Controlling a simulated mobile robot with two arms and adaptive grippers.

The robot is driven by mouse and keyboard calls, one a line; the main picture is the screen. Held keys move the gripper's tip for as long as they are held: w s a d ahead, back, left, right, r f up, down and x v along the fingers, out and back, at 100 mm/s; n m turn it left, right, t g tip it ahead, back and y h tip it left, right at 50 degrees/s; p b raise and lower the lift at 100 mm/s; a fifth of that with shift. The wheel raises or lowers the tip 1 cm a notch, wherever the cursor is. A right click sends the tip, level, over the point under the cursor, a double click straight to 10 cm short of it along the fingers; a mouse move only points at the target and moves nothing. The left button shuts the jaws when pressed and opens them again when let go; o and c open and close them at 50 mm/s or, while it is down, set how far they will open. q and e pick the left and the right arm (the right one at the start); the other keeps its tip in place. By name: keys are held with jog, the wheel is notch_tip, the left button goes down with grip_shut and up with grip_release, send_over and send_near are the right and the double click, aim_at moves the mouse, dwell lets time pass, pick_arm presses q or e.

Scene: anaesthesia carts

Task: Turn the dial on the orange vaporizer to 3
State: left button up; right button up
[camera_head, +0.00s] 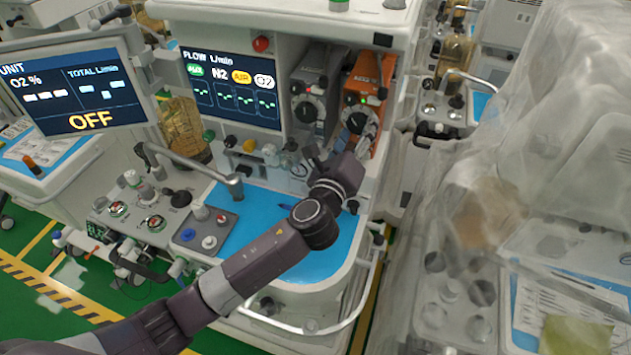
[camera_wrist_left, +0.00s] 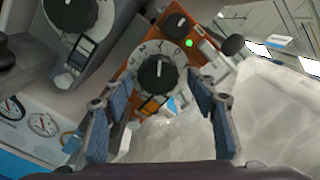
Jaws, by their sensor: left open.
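The orange vaporizer (camera_head: 368,76) is mounted at the right end of the anaesthesia cart, beside a grey vaporizer (camera_head: 309,85). In the left wrist view the dial (camera_wrist_left: 158,74) lies ahead, between the two fingers. A white mark on its knob points roughly up; I cannot tell which number it meets. My left gripper (camera_head: 350,148) is just below and in front of the dial, and it also shows in the left wrist view (camera_wrist_left: 152,98). It is open and empty, apparently apart from the dial. My right gripper is out of view.
The grey vaporizer's dial (camera_wrist_left: 72,10) is close on the left. A flow screen (camera_head: 232,88) and an "OFF" monitor (camera_head: 80,88) stand further left. The blue worktop (camera_head: 322,258) lies under my left arm. A plastic-draped cart (camera_head: 540,150) stands at the right.

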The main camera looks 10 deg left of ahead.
pick_arm(q)
jog(key=shift+a+m+p, duration=0.1)
jog(key=shift+m+p, duration=0.4)
jog(key=shift+m, duration=0.2)
jog(key=m+p, duration=0.1)
jog(key=m, duration=0.1)
jog(key=m+p, duration=0.2)
jog(key=m, duration=0.1)
jog(key=shift+w+a+r, duration=0.15)
jog(key=shift+s+a+f+b, duration=0.1)
jog(key=shift+s+f+b, duration=0.55)
jog(key=shift+s, duration=0.15)
jog(key=b+v, duration=0.2)
jog(key=v, duration=0.5)
jog(key=s+a+f+n+g+y, duration=0.2)
jog(key=s+a+f+n+g, duration=0.2)
jog(key=f+n, duration=0.6)
jog(key=s+a+f+n+g+y, duration=0.2)
jog(key=s+a+f+n+g, duration=0.2)
jog(key=s+a+f+n, duration=0.3)
notch_tip(320, 180, down, 3)
jog(key=a+n, duration=0.1)
jog(key=n, duration=0.3)
jog(key=shift+a+f+n+g+y+b, duration=0.2)
jog(key=shift+f+n+g+y+b, duration=0.1)
jog(key=shift+b, duration=0.1)
jog(key=shift+s, duration=0.1)
